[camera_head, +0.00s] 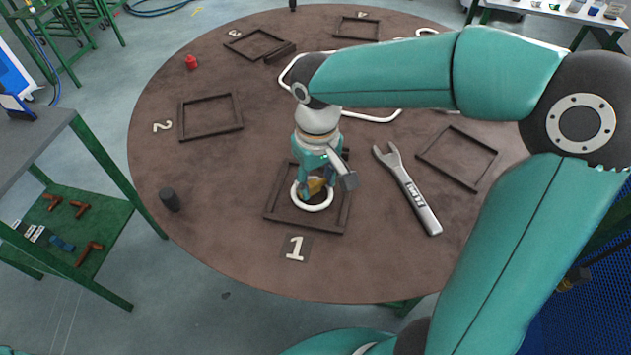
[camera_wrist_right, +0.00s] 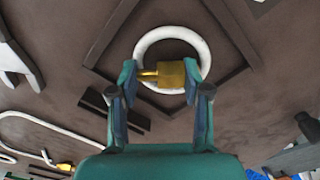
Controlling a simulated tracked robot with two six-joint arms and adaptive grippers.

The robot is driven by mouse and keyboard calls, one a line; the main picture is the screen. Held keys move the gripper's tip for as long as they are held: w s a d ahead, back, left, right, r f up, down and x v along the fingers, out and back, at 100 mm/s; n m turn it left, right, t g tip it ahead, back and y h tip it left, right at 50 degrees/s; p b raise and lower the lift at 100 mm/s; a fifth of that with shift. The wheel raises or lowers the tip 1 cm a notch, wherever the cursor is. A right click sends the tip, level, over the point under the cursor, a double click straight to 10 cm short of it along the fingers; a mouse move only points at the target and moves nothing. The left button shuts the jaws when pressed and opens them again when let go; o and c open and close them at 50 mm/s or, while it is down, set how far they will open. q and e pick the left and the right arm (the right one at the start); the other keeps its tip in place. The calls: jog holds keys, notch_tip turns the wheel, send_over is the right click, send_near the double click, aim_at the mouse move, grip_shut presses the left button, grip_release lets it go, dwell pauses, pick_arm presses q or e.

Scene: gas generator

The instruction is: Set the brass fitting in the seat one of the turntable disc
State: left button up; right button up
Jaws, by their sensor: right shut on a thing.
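The turntable disc (camera_head: 230,205) is a large brown round top. Seat one is a dark square frame (camera_head: 345,215) at its front, beside a white "1" (camera_head: 295,248). My right gripper (camera_head: 316,183) points down over this frame, shut on the brass fitting (camera_head: 316,187). In the right wrist view, the brass fitting (camera_wrist_right: 172,74) lies crosswise between the fingertips of the right gripper (camera_wrist_right: 161,76). A white ring (camera_wrist_right: 150,42) shows around and behind it, inside the frame. I cannot tell whether the fitting touches the disc. My left gripper is not in view.
A grey wrench (camera_head: 410,190) lies right of seat one. Other empty frames (camera_head: 210,115) and a white looped tube (camera_head: 375,118) lie farther back. A black cylinder (camera_head: 170,199) and a red piece (camera_head: 191,62) stand at the left. The disc's front left is clear.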

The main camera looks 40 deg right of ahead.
jog(key=shift+s+a+f, duration=0.1)
jog(key=shift+s+f, duration=0.05)
jog(key=shift+f, duration=0.2)
